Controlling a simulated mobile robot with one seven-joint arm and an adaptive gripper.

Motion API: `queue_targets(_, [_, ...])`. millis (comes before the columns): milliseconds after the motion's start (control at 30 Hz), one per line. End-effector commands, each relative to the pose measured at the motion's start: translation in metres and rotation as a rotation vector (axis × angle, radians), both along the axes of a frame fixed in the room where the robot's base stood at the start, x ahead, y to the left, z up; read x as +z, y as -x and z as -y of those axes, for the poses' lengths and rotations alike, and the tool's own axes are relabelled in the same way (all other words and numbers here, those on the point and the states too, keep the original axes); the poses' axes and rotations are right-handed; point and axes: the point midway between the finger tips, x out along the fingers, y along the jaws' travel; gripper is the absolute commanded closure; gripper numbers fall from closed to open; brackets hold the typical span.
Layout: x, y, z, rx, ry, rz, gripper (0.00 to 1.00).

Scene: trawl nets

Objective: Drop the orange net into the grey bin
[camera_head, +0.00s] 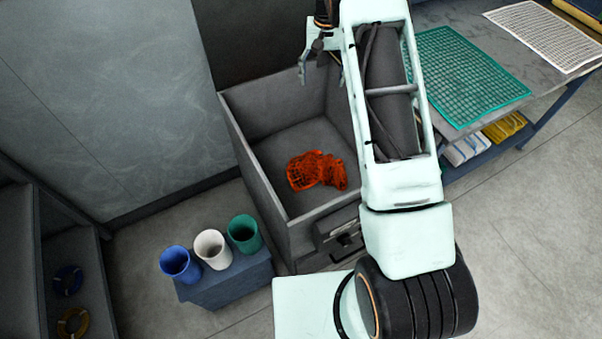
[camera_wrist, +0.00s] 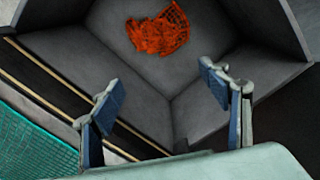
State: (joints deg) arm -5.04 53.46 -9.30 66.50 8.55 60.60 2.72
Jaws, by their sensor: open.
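The orange net (camera_head: 317,171) lies crumpled on the floor of the grey bin (camera_head: 244,150), which is open at the top. In the wrist view the orange net (camera_wrist: 160,31) lies inside the grey bin (camera_wrist: 205,100), beyond my fingers. My gripper (camera_head: 311,66) is over the far end of the bin, above the net's level and apart from it. In the wrist view my gripper (camera_wrist: 162,100) shows two blue-padded fingers spread wide with nothing between them.
A table at the right bears a green net (camera_head: 465,75) and a white net (camera_head: 548,36). Blue, white and green cups (camera_head: 212,249) stand on a blue box left of the bin. A shelf (camera_head: 70,240) with coiled rings is at the lower left.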

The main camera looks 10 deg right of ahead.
Motion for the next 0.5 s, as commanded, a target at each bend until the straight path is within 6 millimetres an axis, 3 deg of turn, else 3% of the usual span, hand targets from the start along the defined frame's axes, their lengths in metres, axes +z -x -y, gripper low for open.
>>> queue_targets(267, [0.007, -0.001, 0.000, 0.000, 0.000, 0.002, 0.30])
queue_targets(500, [0.052, -0.001, 0.000, 0.000, 0.001, 0.004, 0.30])
